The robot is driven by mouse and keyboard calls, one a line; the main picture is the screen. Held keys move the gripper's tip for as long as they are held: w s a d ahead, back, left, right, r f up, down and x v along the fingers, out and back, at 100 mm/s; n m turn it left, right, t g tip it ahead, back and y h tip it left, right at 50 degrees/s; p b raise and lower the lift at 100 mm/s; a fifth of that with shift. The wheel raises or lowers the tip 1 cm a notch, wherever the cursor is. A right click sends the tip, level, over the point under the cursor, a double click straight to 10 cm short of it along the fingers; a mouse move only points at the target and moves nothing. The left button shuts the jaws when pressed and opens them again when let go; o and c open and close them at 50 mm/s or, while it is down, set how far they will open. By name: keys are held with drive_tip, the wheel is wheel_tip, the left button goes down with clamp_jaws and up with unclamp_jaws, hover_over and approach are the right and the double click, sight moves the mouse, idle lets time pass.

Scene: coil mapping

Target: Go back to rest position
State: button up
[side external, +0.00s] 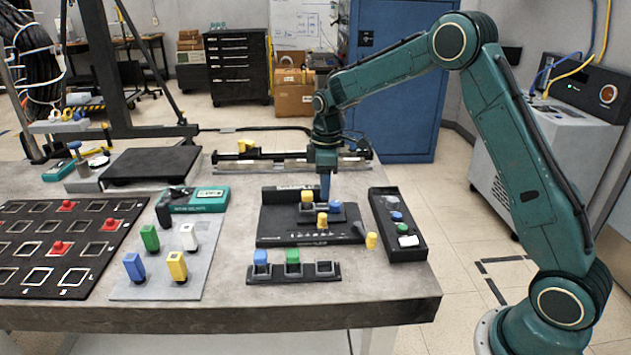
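My gripper (325,184) points straight down over the back part of a black fixture plate (283,239) on the grey table. A narrow blue shape shows at its tip; I cannot tell whether it is the fingers or a held piece. A yellow-topped piece (307,198) stands just left of the tip. A blue piece (334,207) lies right below it, and another yellow piece (322,220) stands in front. I cannot tell whether the tip touches any of them.
A black three-slot holder (327,270) with a blue and a green block is at the front. A black tray (409,251) is right, beside a loose yellow piece (371,240). A grey board (158,285) with several upright blocks and a black grid panel (24,251) are left.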

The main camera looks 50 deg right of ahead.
drive_tip(key=s+a+r+m+t, duration=0.3)
drive_tip(key=s+a+r+m, duration=0.15)
drive_tip(key=s+r, duration=1.05)
drive_tip(key=s+a+m+t, duration=0.1)
drive_tip(key=s+a+m, duration=0.1)
drive_tip(key=s, duration=0.7)
drive_tip(key=s+a+m+t, duration=0.1)
drive_tip(key=s+m, duration=0.1)
drive_tip(key=s, duration=0.7)
drive_tip(key=shift+a+r, duration=0.2)
drive_tip(key=shift+a, duration=0.15)
idle(0.6)
